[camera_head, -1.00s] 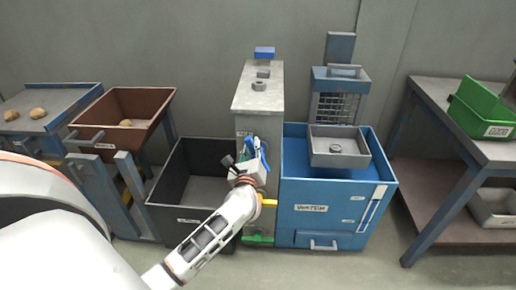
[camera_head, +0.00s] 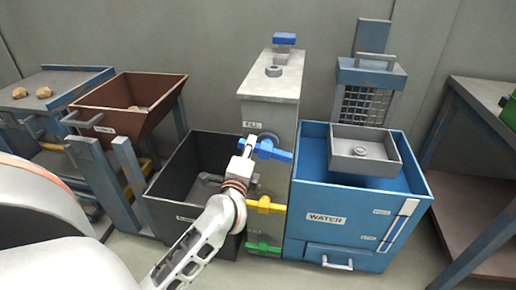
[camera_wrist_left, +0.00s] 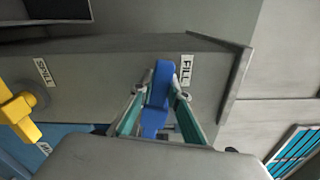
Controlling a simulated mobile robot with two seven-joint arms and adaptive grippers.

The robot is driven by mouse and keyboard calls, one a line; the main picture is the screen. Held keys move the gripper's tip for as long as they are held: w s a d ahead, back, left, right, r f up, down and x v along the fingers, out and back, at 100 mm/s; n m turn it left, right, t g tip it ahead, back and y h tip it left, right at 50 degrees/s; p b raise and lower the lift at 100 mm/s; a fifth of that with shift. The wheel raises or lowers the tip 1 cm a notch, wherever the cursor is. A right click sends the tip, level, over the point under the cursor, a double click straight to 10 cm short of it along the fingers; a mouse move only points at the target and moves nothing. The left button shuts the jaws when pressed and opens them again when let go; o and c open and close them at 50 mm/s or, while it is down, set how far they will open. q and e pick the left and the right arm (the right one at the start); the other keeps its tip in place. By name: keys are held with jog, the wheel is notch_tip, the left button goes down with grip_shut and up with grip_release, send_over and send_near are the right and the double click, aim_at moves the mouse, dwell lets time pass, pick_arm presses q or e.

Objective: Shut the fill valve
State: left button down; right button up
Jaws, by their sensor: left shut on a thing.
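The fill valve's blue handle (camera_head: 273,151) is on the front of the grey column, beside the FILL label (camera_head: 250,124). It lies nearly level across the column, sloping slightly down to the right. My left gripper (camera_head: 247,153) is at the handle, partly hiding its left part. In the left wrist view the blue handle (camera_wrist_left: 159,97) lies between the two fingers of my left gripper (camera_wrist_left: 157,90), which is shut on it. The FILL label (camera_wrist_left: 186,70) is right beside it there. My right gripper is not in view.
Below are a yellow handle (camera_head: 265,204), near my left wrist, and a green handle (camera_head: 263,247). The blue WATER tank (camera_head: 327,219) stands right of the column, a dark open bin (camera_head: 187,217) left. A brown hopper (camera_head: 128,93) stands further left. Another blue piece (camera_head: 284,38) tops the column.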

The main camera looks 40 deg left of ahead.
pick_arm(q)
jog(key=shift+f+n+b, duration=0.75)
jog(key=shift+n, duration=0.55)
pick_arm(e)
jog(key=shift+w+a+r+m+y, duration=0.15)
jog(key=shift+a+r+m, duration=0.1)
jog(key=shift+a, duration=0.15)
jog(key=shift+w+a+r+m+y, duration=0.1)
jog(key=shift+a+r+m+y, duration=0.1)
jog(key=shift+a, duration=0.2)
pick_arm(q)
jog(key=shift+r, duration=0.1)
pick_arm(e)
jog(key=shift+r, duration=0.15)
pick_arm(q)
jog(key=c, duration=1.9)
grip_release()
jog(key=shift+r, duration=0.1)
jog(key=v, duration=1.2)
jog(key=shift+s, duration=0.1)
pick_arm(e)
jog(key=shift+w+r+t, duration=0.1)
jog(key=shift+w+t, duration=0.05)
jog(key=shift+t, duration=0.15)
